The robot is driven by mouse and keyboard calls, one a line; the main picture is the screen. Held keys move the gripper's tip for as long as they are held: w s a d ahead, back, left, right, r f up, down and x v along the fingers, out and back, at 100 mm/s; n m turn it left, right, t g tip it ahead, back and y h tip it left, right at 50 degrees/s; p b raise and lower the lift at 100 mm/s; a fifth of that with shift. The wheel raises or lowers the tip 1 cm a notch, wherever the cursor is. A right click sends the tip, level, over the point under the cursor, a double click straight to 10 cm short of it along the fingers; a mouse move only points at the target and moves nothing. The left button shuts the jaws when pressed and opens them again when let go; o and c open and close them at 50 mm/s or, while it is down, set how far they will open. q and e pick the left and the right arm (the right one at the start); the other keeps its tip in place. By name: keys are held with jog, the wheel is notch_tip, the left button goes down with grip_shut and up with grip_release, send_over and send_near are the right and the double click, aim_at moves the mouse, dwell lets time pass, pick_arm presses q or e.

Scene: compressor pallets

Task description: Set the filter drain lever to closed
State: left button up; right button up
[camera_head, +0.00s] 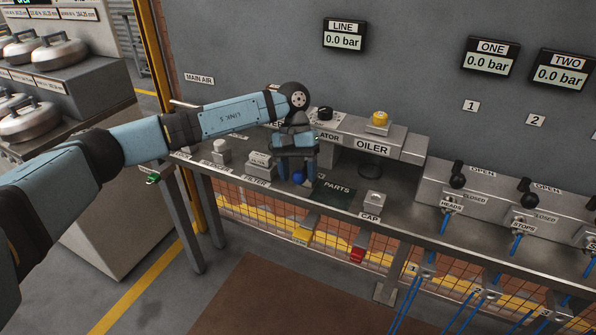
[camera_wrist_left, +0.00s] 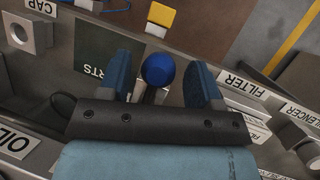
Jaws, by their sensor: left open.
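A round blue knob (camera_head: 298,177) on a short metal stem sits at the bench front, right of the FILTER label (camera_head: 256,182). I take it for the filter drain lever, but no text on it confirms this. My left gripper (camera_head: 296,172) is open over it, fingers pointing down. In the left wrist view the blue knob (camera_wrist_left: 158,70) is between the two blue fingers of my left gripper (camera_wrist_left: 162,78), with gaps on both sides. The stem's lower end is hidden behind the gripper body, so the lever's position cannot be told. My right gripper is out of view.
The OILER block (camera_head: 400,148) with a yellow knob stands behind right. A dark PARTS mat (camera_head: 336,196) and a CAP block (camera_head: 374,202) lie to the right. Black-handled valves (camera_head: 458,181) line the right bench.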

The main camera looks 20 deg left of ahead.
pick_arm(q)
jog(key=p+v, duration=0.1)
jog(key=v, duration=1.3)
jog(key=shift+p, duration=0.3)
jog(key=shift+s+f, duration=0.1)
